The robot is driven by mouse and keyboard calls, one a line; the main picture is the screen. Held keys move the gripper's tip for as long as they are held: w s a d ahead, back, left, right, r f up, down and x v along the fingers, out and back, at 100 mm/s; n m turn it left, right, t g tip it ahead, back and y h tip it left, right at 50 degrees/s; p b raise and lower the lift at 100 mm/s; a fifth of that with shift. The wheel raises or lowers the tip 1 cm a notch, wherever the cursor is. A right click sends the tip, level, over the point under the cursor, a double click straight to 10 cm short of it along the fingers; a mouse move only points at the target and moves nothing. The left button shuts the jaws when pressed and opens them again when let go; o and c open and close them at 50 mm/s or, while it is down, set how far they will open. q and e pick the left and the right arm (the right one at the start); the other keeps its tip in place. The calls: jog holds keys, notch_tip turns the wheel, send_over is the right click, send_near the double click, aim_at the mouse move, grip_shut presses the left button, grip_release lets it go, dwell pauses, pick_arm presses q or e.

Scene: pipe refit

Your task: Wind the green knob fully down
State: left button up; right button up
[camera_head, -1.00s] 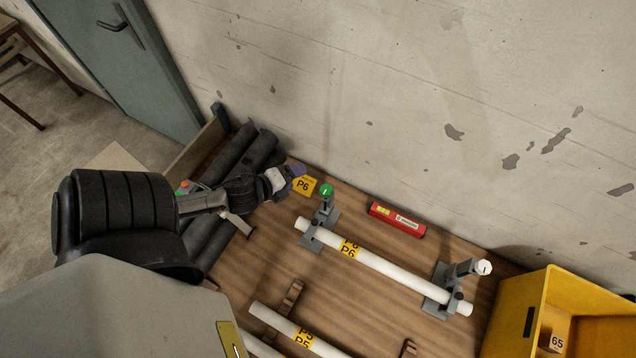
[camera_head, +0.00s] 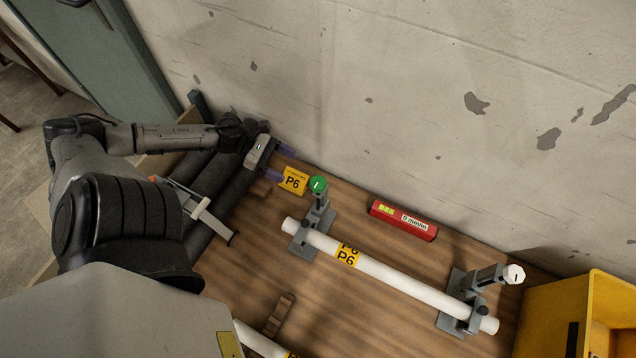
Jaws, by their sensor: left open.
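The green knob (camera_head: 318,184) tops the left grey clamp (camera_head: 311,229), which stands upright on the wooden bench. That clamp grips the left part of a white pipe (camera_head: 395,280) with a yellow P6 band. My left gripper (camera_head: 283,163) is open and empty, left of the green knob and apart from it, with its purple fingertips beside a yellow P6 card (camera_head: 293,180). Whether the knob is wound down cannot be told from here. My right gripper is not in view.
A second clamp with a white knob (camera_head: 513,274) holds the pipe's right part. A red box-shaped tool (camera_head: 403,220) lies behind the pipe near the wall. A yellow bin (camera_head: 598,300) stands at the right. Dark pipes (camera_head: 232,190) lie at the left.

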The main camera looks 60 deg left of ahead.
aim_at(318, 182)
pick_arm(q)
jog(key=b+x, duration=0.2)
jog(key=x, duration=0.7)
jog(key=shift+w+b, duration=0.15)
jog(key=shift+b, duration=0.15)
jog(key=shift+x, duration=0.85)
jog(key=shift+w+d, duration=0.1)
jog(key=shift+d, duration=0.1)
jog(key=shift+c, duration=0.4)
